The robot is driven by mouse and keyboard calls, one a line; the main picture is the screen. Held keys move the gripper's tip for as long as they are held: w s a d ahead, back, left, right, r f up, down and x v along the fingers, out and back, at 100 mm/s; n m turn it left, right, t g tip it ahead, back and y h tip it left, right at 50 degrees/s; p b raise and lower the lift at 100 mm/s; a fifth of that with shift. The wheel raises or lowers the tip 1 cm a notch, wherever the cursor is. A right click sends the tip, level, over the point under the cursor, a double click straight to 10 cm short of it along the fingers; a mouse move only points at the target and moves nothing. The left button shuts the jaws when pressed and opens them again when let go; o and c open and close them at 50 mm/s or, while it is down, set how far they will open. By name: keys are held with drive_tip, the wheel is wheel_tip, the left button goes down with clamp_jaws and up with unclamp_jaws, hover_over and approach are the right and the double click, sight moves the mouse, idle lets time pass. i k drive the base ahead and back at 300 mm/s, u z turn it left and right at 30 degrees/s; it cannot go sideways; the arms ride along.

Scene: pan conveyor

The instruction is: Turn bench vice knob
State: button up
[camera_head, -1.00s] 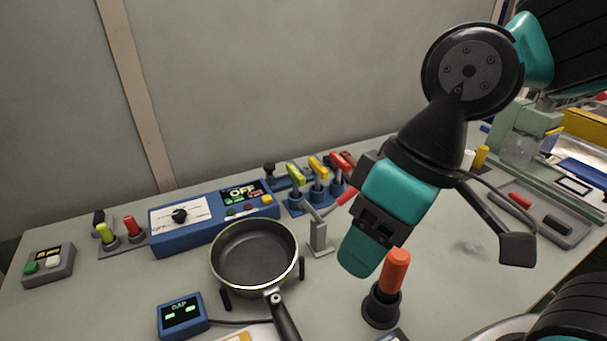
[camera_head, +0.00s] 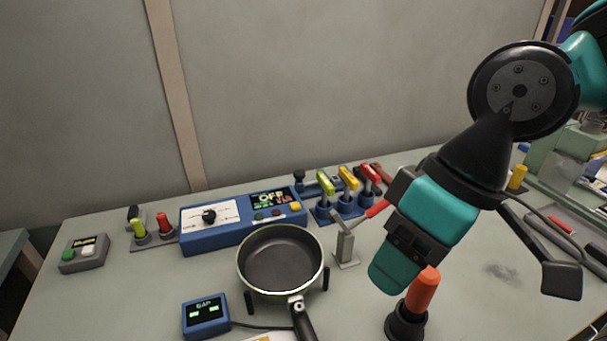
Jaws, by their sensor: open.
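A round black knob (camera_head: 300,175) stands on a low blue fixture (camera_head: 313,189) at the back of the bench, behind the coloured levers. This may be the bench vice, but it is small and partly hidden, so I cannot be sure. My gripper (camera_head: 396,277) is open, tilted down to the left in the right half of the picture. It is in front and to the right of that knob, apart from it. It appears over or just in front of an orange handle (camera_head: 424,290) in a dark holder. The gap between its fingers is not clearly visible.
A black pan (camera_head: 280,260) sits at the centre front. A blue control box (camera_head: 245,237) with a dial stands behind it. Green, yellow and red levers (camera_head: 348,180) and a red-handled clamp (camera_head: 345,245) stand left of my gripper. A pale green machine (camera_head: 575,150) is at the right.

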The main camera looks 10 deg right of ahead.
sight(298, 176)
drive_tip(key=k, duration=0.5)
drive_tip(key=u, duration=1.25)
drive_tip(key=i, duration=0.55)
drive_tip(key=z, duration=0.45)
